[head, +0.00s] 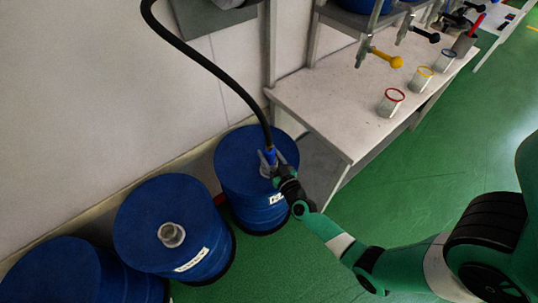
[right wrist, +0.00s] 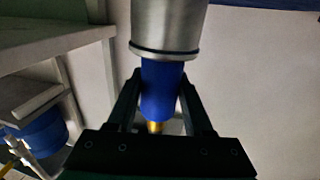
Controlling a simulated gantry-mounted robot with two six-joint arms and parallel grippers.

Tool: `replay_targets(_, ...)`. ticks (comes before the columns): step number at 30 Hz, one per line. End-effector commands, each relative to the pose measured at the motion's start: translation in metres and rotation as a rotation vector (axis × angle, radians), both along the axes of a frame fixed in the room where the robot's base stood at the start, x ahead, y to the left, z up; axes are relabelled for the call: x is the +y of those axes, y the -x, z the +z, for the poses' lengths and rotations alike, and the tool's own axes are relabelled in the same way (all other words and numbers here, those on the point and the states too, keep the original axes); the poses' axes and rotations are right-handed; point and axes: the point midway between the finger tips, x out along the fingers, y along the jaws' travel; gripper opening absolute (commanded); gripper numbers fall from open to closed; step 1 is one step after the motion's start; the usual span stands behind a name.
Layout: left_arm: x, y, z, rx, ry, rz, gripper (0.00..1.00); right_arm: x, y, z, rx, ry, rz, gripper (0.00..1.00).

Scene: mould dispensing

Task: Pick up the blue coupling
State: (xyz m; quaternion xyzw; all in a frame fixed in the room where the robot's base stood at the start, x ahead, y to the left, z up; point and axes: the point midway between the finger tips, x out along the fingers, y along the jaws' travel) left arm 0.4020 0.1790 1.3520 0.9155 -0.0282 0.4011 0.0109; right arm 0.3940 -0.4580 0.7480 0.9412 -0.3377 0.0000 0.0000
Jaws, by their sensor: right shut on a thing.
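The blue coupling (head: 271,157) is at the lower end of the black hose (head: 198,58), over the top of the rightmost floor drum (head: 235,165). My right gripper (head: 269,163) is shut on it there. In the right wrist view the blue coupling (right wrist: 162,92) is between the two dark fingers, with a brass-coloured end (right wrist: 154,127) at one side. Its other end meets a grey metal cylinder (right wrist: 168,26); whether it is seated inside cannot be told. My left gripper is not in view.
Two more blue drums stand to the left; the middle one has a metal neck (head: 171,235) on top. A white bench (head: 330,115) to the right holds several cups, including a red-rimmed one (head: 390,102), below taps. The green floor (head: 420,170) is open at right.

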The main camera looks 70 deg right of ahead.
Motion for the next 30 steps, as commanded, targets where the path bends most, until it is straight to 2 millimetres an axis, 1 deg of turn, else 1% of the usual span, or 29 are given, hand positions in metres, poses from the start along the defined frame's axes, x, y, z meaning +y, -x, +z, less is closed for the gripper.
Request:
replay_targets(5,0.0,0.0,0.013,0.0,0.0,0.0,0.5,0.0,0.0,0.014,-0.001,0.0,0.0,0.0)
replay_targets(10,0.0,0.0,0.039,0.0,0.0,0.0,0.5,0.0,0.0,0.041,-0.002,0.001,0.0,0.0)
replay_targets(14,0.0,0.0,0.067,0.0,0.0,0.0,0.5,0.009,0.02,0.067,0.0,0.0,-0.001,0.0)
replay_targets(18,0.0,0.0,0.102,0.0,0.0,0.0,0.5,0.021,0.045,0.102,0.001,0.0,-0.001,0.0)
replay_targets(19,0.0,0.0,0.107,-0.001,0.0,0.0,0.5,0.025,0.052,0.106,0.003,-0.001,-0.001,0.0)
replay_targets(20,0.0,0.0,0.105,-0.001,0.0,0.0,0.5,0.029,0.061,0.104,0.004,-0.001,-0.001,0.0)
replay_targets(21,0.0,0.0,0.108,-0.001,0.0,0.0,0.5,0.035,0.072,0.108,0.004,-0.002,-0.001,0.0)
replay_targets(24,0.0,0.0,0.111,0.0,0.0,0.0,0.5,0.045,0.096,0.117,0.003,0.0,-0.002,0.0)
replay_targets(27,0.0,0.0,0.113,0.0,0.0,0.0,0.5,0.053,0.112,0.124,0.001,-0.001,-0.001,0.0)
replay_targets(30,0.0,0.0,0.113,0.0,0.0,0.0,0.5,0.058,0.121,0.128,-0.001,0.001,-0.001,0.0)
